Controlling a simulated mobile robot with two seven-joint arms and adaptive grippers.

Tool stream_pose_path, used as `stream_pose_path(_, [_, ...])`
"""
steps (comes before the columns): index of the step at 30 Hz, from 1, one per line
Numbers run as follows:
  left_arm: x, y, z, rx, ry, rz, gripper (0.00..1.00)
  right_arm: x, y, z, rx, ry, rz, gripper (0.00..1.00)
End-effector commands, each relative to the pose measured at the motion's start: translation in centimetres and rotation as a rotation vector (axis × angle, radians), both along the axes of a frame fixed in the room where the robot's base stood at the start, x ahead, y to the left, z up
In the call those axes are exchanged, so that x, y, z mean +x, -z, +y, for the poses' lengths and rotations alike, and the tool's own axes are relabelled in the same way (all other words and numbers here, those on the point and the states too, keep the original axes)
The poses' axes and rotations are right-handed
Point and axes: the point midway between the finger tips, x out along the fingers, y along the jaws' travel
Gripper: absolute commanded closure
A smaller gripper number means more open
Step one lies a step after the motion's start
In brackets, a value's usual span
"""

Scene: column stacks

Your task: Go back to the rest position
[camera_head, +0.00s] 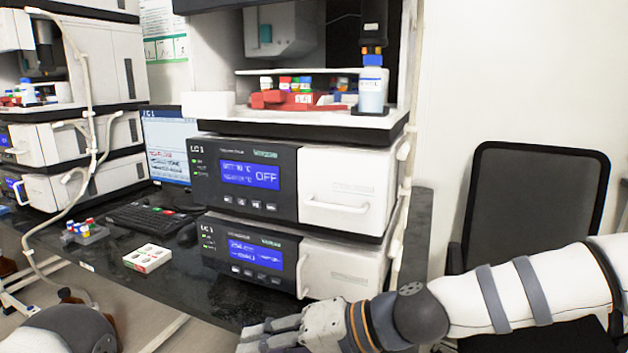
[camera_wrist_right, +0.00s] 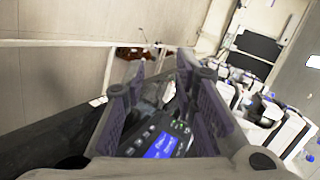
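My right arm comes in from the right in the head view, low in front of the column stack. My right gripper (camera_head: 262,336) points left at the bottom of that view, by the front edge of the dark bench. In the right wrist view the two fingers of the gripper (camera_wrist_right: 162,68) stand apart with nothing held between them. An instrument with a blue display shows beyond the gap. Only a rounded part of my left arm shows at the lower left of the head view; its gripper is out of sight.
Two stacked LC1 modules (camera_head: 345,198) stand on the dark bench (camera_head: 190,290), with a bottle (camera_head: 372,88) and a red vial tray (camera_head: 290,100) above. A keyboard (camera_head: 147,217), a small white box (camera_head: 147,258) and a vial rack (camera_head: 85,232) lie left. A black chair (camera_head: 535,200) stands right.

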Motion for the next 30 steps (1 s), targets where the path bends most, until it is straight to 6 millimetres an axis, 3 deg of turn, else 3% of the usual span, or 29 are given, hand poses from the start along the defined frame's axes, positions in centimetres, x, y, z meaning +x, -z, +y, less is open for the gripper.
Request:
stream_pose_path(1, [0.2,-0.2,0.0,0.000,0.000,-0.006,0.60,-2.7,4.1,-0.3,-0.080,-0.009,0.058,0.74])
stream_pose_path(3, [0.3,-0.3,0.0,-0.001,0.000,-0.011,0.60,-6.6,9.8,-1.5,-0.197,-0.012,0.137,0.74])
stream_pose_path(6, [0.5,-0.5,0.0,0.000,0.000,-0.018,0.60,-13.0,16.8,-4.7,-0.371,-0.020,0.234,0.74])
stream_pose_path(9, [0.7,-0.7,0.0,0.000,0.000,-0.026,0.60,-19.9,22.2,-9.5,-0.551,-0.030,0.316,0.74])
stream_pose_path(12, [1.0,-1.0,0.0,-0.001,0.000,-0.035,0.60,-26.8,25.4,-15.6,-0.733,-0.047,0.379,0.74])
stream_pose_path(15, [1.2,-1.2,0.0,0.000,0.000,-0.042,0.60,-32.2,26.3,-21.6,-0.891,-0.060,0.414,0.74])
stream_pose_path(18, [1.3,-1.3,0.0,0.000,-0.001,-0.047,0.60,-35.6,25.9,-26.1,-1.004,-0.069,0.429,0.74])
stream_pose_path(20, [1.4,-1.4,0.0,0.000,-0.001,-0.049,0.60,-36.6,25.6,-27.8,-1.046,-0.069,0.432,0.74])
stream_pose_path(23, [1.4,-1.4,0.0,0.000,-0.001,-0.049,0.60,-37.3,25.3,-29.1,-1.075,-0.069,0.432,0.74])
stream_pose_path(30, [1.4,-1.4,0.0,0.000,-0.001,-0.051,0.60,-37.2,25.2,-29.1,-1.077,-0.066,0.429,0.74])
